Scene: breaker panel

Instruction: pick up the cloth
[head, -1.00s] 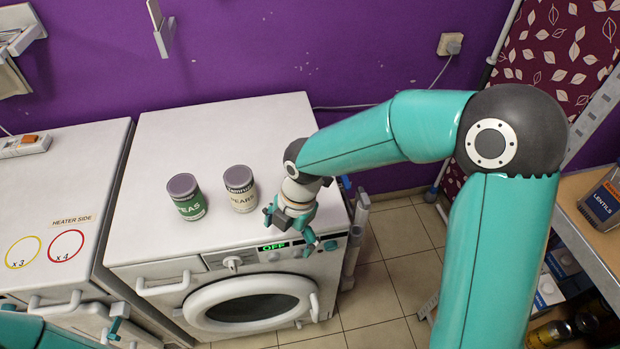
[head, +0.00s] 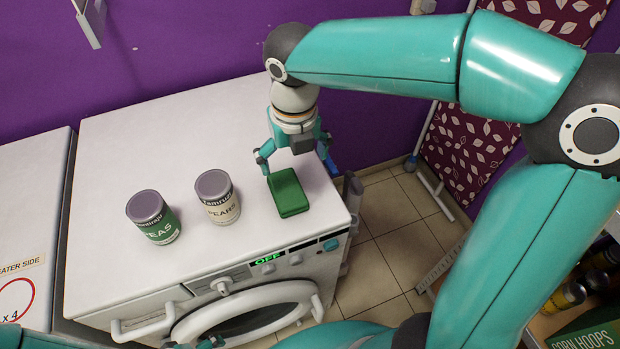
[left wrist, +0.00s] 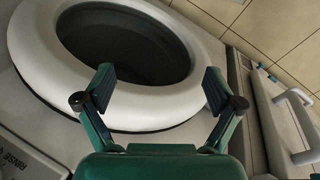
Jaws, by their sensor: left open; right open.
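A green folded cloth (head: 288,193) lies on the white top of the washing machine (head: 140,110), near its front right corner. My right gripper (head: 296,167) is open just behind and above the cloth, its fingers spread to either side. I cannot tell whether a finger touches the cloth. My left gripper (left wrist: 158,85) is open and empty in the left wrist view, in front of the machine's round door (left wrist: 125,45). The cloth is not in the left wrist view.
A green peas can (head: 154,218) and a pale pears can (head: 218,198) stand left of the cloth. The machine's front panel shows OFF (head: 265,260). A white appliance (head: 30,200) stands to the left. The machine top behind the cans is clear.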

